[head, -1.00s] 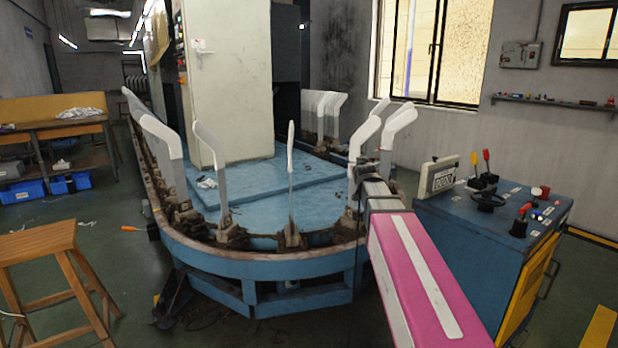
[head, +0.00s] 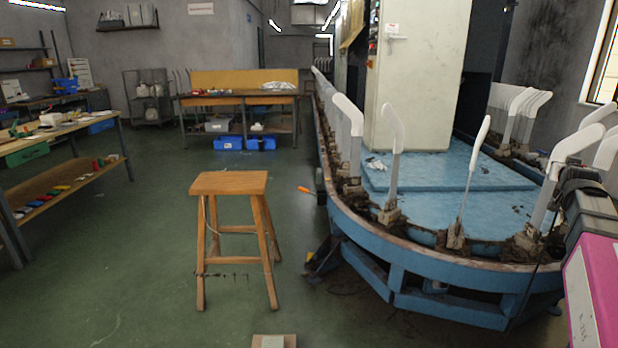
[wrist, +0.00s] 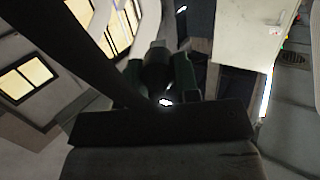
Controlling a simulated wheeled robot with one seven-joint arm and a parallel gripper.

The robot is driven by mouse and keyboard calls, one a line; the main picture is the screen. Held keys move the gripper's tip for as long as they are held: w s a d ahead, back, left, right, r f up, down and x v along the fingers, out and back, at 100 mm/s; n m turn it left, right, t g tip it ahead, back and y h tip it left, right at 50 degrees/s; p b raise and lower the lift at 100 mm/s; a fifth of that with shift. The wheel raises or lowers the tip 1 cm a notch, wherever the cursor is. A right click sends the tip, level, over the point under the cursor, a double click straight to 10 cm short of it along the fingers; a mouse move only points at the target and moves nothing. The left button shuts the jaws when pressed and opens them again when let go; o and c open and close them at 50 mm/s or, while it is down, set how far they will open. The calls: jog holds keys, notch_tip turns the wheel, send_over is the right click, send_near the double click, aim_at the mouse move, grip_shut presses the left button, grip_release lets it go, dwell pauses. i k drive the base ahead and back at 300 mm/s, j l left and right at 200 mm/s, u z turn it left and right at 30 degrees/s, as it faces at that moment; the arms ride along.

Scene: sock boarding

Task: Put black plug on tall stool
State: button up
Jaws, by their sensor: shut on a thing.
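The tall stool (head: 229,183) is wooden with a square seat. It stands upright on the green floor, left of the blue machine, in the head view, and its seat looks empty. My gripper (head: 580,182) is at the right edge of the head view, far to the right of the stool. It is shut on a dark thing, which I take to be the black plug (wrist: 157,72), seen dimly in the wrist view. A thin dark cord hangs below the gripper in the head view. The plug's outline is hard to tell from my gripper (wrist: 160,85) in the wrist view.
The blue sock-boarding machine (head: 395,262) with upright white forms stands between stool and gripper. A workbench (head: 95,127) is at left, another table (head: 240,98) behind. A small box (head: 273,341) lies at the bottom edge. Floor left of the stool is clear.

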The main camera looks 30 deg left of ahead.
aim_at(218, 182)
jog(key=k+j, duration=0.3)
jog(key=k, duration=0.15)
jog(key=k+j+z, duration=0.15)
jog(key=k+j, duration=0.45)
jog(key=k, duration=0.35)
jog(key=k+j+z, duration=0.1)
jog(key=j, duration=0.3)
jog(key=k+j, duration=0.2)
jog(key=j, duration=0.2)
jog(key=k+j+z, duration=0.15)
jog(key=j, duration=0.2)
jog(key=k+j, duration=0.2)
jog(key=j, duration=0.2)
jog(key=k+j+z, duration=0.15)
jog(key=j, duration=0.2)
jog(key=j+z, duration=0.3)
jog(key=j, duration=2.4)
jog(key=i+j, duration=0.15)
jog(key=i+j+z, duration=0.1)
jog(key=j, duration=0.25)
jog(key=i, duration=0.1)
